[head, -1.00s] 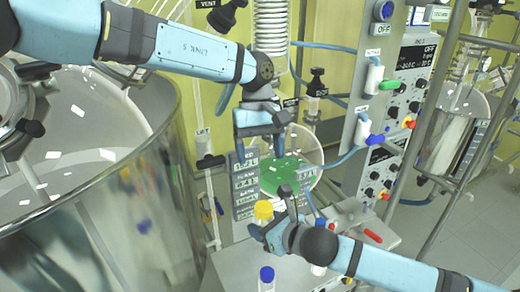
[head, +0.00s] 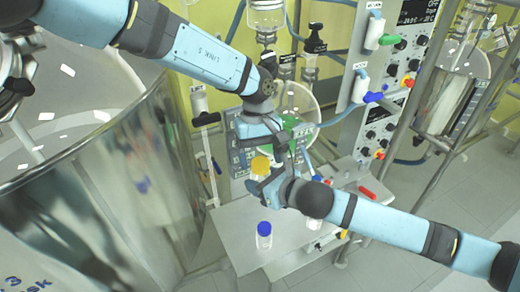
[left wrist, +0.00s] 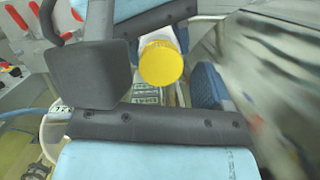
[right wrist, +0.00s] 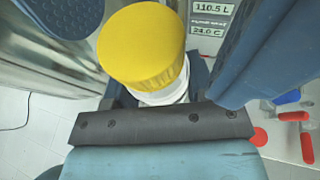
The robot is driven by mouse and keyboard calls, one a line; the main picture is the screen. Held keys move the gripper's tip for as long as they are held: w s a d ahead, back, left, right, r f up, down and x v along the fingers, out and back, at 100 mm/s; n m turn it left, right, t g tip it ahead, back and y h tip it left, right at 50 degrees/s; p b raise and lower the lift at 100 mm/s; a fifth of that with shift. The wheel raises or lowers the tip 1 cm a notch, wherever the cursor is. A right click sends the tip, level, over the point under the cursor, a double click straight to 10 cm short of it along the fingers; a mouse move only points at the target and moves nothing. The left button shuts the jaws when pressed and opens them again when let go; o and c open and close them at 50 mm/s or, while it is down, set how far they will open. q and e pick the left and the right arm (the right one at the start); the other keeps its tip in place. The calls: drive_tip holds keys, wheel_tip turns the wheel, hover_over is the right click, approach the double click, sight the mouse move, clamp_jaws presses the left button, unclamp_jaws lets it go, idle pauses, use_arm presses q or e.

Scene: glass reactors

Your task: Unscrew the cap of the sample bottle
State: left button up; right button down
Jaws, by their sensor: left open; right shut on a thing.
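The sample bottle has a yellow cap (head: 260,166), still on it. My right gripper (head: 265,186) is shut on the bottle below the cap. In the right wrist view the cap (right wrist: 143,45) sits above a white neck (right wrist: 165,93); the lower bottle is hidden. My left gripper (head: 268,143) is open just above the cap. In the left wrist view the cap (left wrist: 160,63) shows near a blue ribbed finger pad (left wrist: 208,86). Blue fingers also stand either side of the cap in the right wrist view. I cannot tell whether they touch it.
A blue-capped bottle (head: 264,236) stands on the grey bench (head: 226,222). Another bottle (head: 313,226) is partly hidden behind my right arm. A large steel vessel (head: 110,180) is at left. A round glass flask (head: 300,100) and control panel (head: 385,120) are behind.

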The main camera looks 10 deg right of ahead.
use_arm(q)
drive_tip(key=c, duration=1.1)
drive_tip(key=shift+s+d+f+n+h, duration=0.15)
drive_tip(key=shift+s+n+h, duration=0.15)
drive_tip(key=shift+n, duration=0.5)
drive_tip(key=shift+w+a+r+n, duration=0.2)
drive_tip(key=shift+w+a+n, duration=0.05)
drive_tip(key=shift+n, duration=0.45)
drive_tip(key=shift+d, duration=0.15)
drive_tip(key=o, duration=0.9)
drive_tip(key=shift+o, duration=0.4)
